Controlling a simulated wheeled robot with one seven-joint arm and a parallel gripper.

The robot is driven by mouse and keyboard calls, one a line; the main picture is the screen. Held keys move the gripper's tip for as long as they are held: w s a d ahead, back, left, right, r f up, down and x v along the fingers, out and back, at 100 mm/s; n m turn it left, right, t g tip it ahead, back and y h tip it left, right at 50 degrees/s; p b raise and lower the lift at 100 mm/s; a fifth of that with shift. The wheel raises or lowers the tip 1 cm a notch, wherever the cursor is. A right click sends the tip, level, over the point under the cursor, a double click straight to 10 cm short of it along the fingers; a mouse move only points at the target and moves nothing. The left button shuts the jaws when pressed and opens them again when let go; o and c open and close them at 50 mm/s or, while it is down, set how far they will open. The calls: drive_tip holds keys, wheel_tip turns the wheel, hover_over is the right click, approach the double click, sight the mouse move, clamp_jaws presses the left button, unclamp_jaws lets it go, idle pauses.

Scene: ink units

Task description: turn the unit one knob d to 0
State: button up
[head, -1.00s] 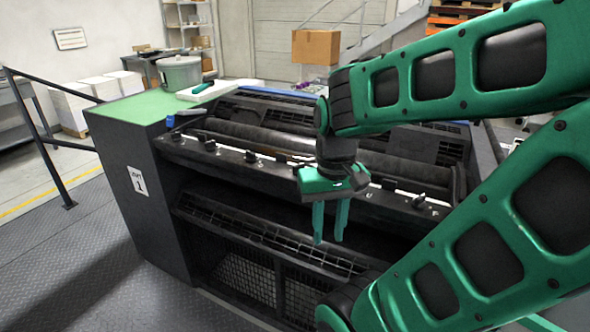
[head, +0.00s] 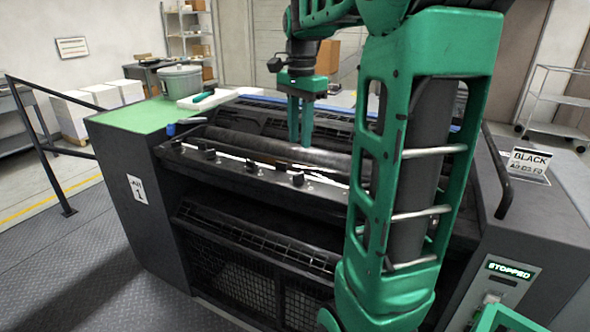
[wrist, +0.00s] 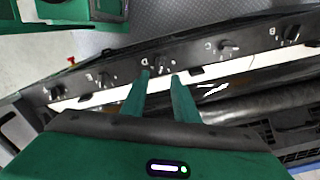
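Knob d (wrist: 161,66) is a small dark knob on the black rail (wrist: 190,53) of unit one, with its letter beside it in the wrist view. It sits just beyond my fingertips, and its pointer setting is too small to read. In the head view what looks like the same knob (head: 298,179) is on the front rail. My gripper (head: 300,144) has two green fingers pointing down above the rollers, behind the rail. The wrist view shows the gripper (wrist: 160,76) open, with an empty gap between the fingertips. It appears apart from the knob.
Neighbouring knobs c (wrist: 228,46) and e (wrist: 104,81) sit either side on the rail. A roller (head: 260,145) lies behind it. A blue-tipped lever (head: 172,129) stands at the left end. A display (head: 509,270) reads STOPPED. A sign (head: 529,162) reads BLACK.

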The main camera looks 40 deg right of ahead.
sight(299, 178)
drive_tip(key=f, duration=1)
drive_tip(key=shift+w+d+f, duration=0.15)
drive_tip(key=shift+w+f, duration=0.1)
drive_tip(key=shift+w, duration=0.05)
drive_tip(key=shift+c, duration=0.3)
clamp_jaws()
